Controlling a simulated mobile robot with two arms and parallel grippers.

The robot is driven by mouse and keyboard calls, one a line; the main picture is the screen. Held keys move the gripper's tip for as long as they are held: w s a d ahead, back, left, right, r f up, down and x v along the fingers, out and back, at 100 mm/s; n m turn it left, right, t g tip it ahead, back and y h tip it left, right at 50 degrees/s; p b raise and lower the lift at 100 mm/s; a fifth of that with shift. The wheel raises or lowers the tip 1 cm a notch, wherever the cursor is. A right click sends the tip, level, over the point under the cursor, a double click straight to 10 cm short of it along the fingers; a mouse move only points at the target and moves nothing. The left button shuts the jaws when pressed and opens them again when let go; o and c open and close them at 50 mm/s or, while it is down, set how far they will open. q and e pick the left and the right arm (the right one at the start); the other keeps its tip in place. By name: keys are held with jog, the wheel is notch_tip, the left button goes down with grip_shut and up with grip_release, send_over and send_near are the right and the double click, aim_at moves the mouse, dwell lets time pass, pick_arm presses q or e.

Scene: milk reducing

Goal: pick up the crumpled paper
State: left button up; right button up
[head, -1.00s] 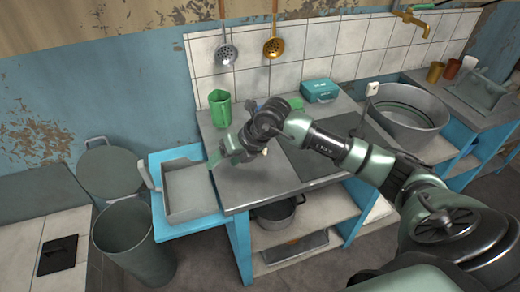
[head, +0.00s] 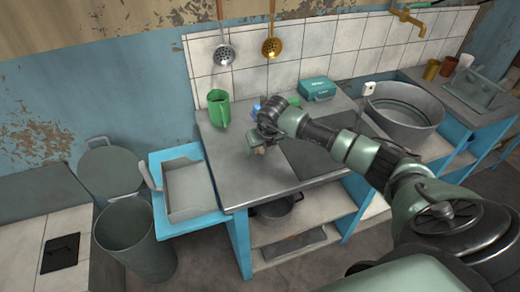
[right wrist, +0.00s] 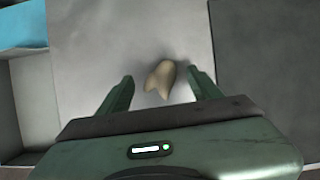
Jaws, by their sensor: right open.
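The crumpled paper (right wrist: 160,80) is a small tan lump on the grey counter top in the right wrist view. My right gripper (right wrist: 160,86) is open, with one green finger on each side of it and a gap to both fingers. I cannot tell how far above the counter the fingertips are. In the head view my right gripper (head: 254,143) points down over the front part of the counter (head: 220,185) and largely hides the paper. My left gripper is not in view.
A green jug (head: 218,108) stands at the counter's back left, and a teal box (head: 318,89) at the back. A dark flat plate (head: 320,155) lies right of the gripper. A grey basin (head: 405,112) is further right, a grey tray (head: 188,190) left.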

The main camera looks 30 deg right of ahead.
grip_shut()
jog(key=shift+r, duration=0.15)
dwell(0.4)
notch_tip(320, 180, up, 20)
jog(key=b, duration=0.3)
